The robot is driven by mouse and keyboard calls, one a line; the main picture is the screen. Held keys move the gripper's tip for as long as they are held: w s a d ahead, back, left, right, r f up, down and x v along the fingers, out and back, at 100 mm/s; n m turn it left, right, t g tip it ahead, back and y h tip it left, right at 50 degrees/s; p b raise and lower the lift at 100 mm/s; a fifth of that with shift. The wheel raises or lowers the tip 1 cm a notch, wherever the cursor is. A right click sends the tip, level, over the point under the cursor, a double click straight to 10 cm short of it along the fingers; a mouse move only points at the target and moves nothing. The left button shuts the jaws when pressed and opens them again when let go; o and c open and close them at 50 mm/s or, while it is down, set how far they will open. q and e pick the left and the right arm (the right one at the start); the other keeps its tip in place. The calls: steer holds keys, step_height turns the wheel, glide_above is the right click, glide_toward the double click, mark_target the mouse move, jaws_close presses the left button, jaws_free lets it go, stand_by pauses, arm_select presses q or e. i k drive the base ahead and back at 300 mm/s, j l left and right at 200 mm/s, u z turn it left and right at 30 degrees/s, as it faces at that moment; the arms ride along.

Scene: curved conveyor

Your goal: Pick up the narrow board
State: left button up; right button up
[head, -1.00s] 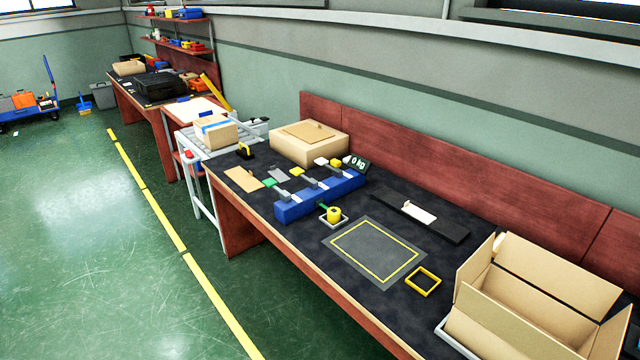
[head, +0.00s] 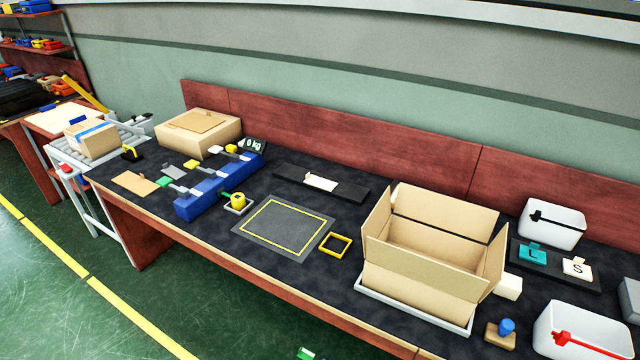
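A long, narrow black board (head: 352,189) lies flat on the dark work table, near the red back panel. A small white piece (head: 320,181) rests on it. A flat tan board (head: 134,184), shorter and wider, lies at the table's left end. I cannot tell for certain which one is the narrow board. Neither of my grippers shows in the head view.
An open cardboard box (head: 425,275) stands right of centre. A blue block (head: 200,204) with levers, a yellow-outlined mat (head: 283,228) and a yellow frame (head: 336,246) lie left of it. White bins (head: 552,228) stand at right. A closed carton (head: 190,135) sits at back left.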

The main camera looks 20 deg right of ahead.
mark_target(138, 185)
steer(key=z, duration=0.25)
steer(key=i+j+z, duration=0.45)
steer(key=j+z, duration=0.2)
steer(key=j, duration=0.2)
steer(key=i+j+z, duration=0.1)
steer(key=j+z, duration=0.15)
steer(key=j, duration=0.1)
